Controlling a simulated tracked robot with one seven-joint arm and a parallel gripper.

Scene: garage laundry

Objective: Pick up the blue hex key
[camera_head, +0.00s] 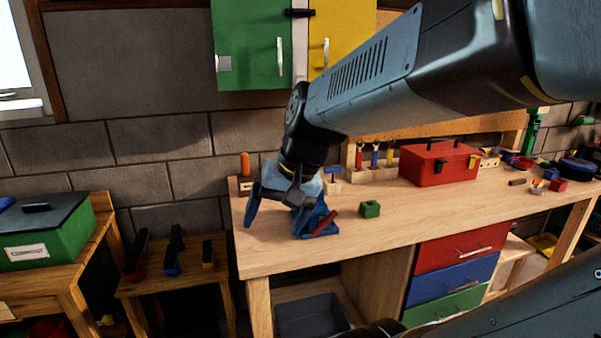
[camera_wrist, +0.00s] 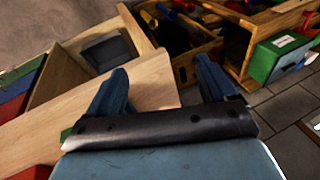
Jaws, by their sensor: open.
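No blue hex key can be made out with certainty. A small blue T-shaped tool (camera_head: 333,170) stands in a wooden block at the back of the bench, too small to identify surely. My gripper (camera_head: 274,222) is open and empty over the left end of the wooden workbench (camera_head: 410,218), in front and to the left of that tool. Its two blue fingers are spread apart in the wrist view (camera_wrist: 161,66), with only bare bench top between them. A blue object with a red bar (camera_head: 320,224) sits right beside the right finger; whether they touch is unclear.
A green block (camera_head: 370,209), a red toolbox (camera_head: 440,163) and several upright-handled tools (camera_head: 375,155) stand on the bench. An orange-handled tool (camera_head: 245,165) is at the back left corner. A low stand with tools (camera_head: 172,285) and a green compost bin (camera_head: 42,232) are left.

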